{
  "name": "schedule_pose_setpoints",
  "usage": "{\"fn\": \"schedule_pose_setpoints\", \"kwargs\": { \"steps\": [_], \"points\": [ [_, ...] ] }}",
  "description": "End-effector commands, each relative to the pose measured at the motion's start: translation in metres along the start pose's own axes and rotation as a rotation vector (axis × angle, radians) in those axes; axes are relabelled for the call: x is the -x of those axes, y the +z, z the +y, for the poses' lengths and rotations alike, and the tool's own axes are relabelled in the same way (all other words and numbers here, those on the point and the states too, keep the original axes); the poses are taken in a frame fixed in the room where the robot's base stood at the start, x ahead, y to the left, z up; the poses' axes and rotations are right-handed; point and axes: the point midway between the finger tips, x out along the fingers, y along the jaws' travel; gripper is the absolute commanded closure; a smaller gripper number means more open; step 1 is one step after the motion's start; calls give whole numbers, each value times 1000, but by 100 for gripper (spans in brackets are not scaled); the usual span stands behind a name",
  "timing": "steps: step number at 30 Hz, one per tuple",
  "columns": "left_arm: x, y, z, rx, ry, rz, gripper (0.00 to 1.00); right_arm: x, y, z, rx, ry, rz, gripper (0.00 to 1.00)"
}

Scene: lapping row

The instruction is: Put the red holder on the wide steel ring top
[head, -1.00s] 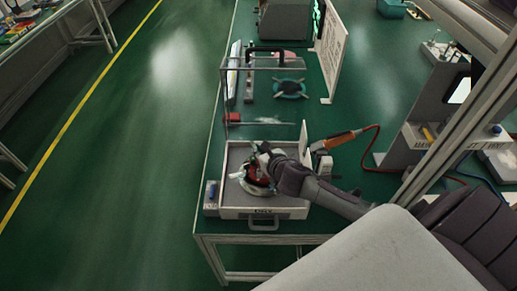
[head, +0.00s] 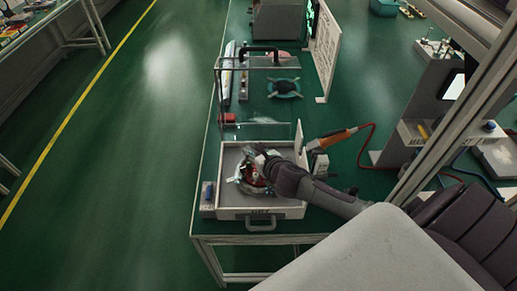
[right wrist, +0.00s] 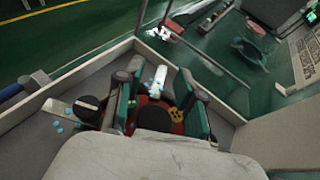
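The red holder (head: 257,181) sits low inside the grey open case at the table's near end, partly covered by my right gripper. In the right wrist view its red body (right wrist: 153,106) shows between the fingers, with a white piece in front. My right gripper (head: 258,164) reaches into the case from the right with its fingers on either side of the holder; whether they press on it is unclear. A round teal piece with pale steel arms (head: 284,88) lies farther back on the table; I cannot tell whether it is the wide steel ring top. My left gripper is not in view.
The case (head: 230,213) has raised walls and a clear lid standing up at its back. An orange-handled tool (head: 333,137) with a red cable is to its right. A white sign board (head: 326,55) and a small red block (head: 228,118) stand farther back.

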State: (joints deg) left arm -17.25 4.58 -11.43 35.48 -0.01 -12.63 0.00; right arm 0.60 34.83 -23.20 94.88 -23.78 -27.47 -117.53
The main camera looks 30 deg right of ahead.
Motion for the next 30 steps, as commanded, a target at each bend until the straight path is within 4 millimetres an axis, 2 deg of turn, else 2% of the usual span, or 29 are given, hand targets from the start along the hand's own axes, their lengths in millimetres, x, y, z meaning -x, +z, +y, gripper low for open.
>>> {"fn": "schedule_pose_setpoints", "kwargs": {
  "steps": [3,5,12,18,24,30],
  "points": [
    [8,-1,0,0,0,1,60,7,12,0,-1,1,0,62],
    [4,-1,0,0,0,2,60,18,7,-1,2,1,2,62],
    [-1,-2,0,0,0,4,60,73,6,0,3,2,2,62],
    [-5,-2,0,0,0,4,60,108,7,0,1,1,1,62],
    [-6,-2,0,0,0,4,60,123,9,0,-2,0,0,62],
    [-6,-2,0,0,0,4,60,124,10,0,-2,-1,-1,62]
  ]
}}
